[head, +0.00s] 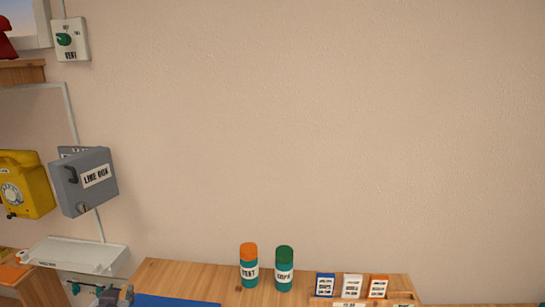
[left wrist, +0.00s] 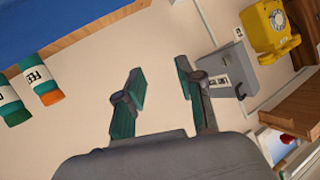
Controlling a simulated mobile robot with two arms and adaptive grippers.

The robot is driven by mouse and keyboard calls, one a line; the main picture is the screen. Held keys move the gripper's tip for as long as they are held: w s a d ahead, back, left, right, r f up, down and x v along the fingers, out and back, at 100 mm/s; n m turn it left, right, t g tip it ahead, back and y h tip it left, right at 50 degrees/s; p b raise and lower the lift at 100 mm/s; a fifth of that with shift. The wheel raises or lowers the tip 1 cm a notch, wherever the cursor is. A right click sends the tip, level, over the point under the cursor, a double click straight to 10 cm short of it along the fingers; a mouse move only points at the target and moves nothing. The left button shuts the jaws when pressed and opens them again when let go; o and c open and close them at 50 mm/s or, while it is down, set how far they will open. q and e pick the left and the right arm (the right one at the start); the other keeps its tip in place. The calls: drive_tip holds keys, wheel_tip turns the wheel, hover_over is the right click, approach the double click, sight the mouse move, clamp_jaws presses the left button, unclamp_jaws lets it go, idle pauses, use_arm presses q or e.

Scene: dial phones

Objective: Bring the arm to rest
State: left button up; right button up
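My left gripper (head: 100,291) shows at the bottom left of the head view, partly cut off by the lower edge. In the left wrist view its two teal-padded fingers (left wrist: 160,76) stand apart with a clear gap. Nothing is between them; the beige wall shows through. The grey line box (head: 85,182) hangs on the wall above the gripper in the head view. In the wrist view the line box (left wrist: 222,70) appears just behind the right finger; I cannot tell how far off it is. My right gripper is in neither view.
An orange-topped canister (head: 249,266) and a green-topped canister (head: 284,269) stand on the wooden table (head: 205,277). A tray (head: 404,298) with several small boxes is to their right. A yellow phone (head: 24,184) and a white shelf (head: 72,256) are at left. The wall's middle is bare.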

use_arm(q)
drive_tip(key=s+d+f+m+g+h, duration=0.1)
drive_tip(key=s+d+f+g+h, duration=0.3)
drive_tip(key=s, duration=0.6)
drive_tip(key=s+d+f+m+g+y, duration=0.1)
drive_tip(key=s+d+f+g, duration=0.1)
drive_tip(key=s+d+f, duration=0.6)
drive_tip(key=s+d+f+m+g+h, duration=0.1)
drive_tip(key=s+d+f+g+h, duration=0.2)
drive_tip(key=s, duration=1)
wheel_tip(320, 180, down, 25)
drive_tip(key=s+g+y, duration=0.1)
drive_tip(key=g, duration=0.1)
drive_tip(key=s+a+f+g, duration=0.1)
drive_tip(key=s+a+f, duration=0.1)
drive_tip(key=s+f, duration=1.5)
drive_tip(key=shift+a+f+m, duration=0.25)
drive_tip(key=shift+a+m, duration=0.05)
drive_tip(key=shift+a, duration=0.05)
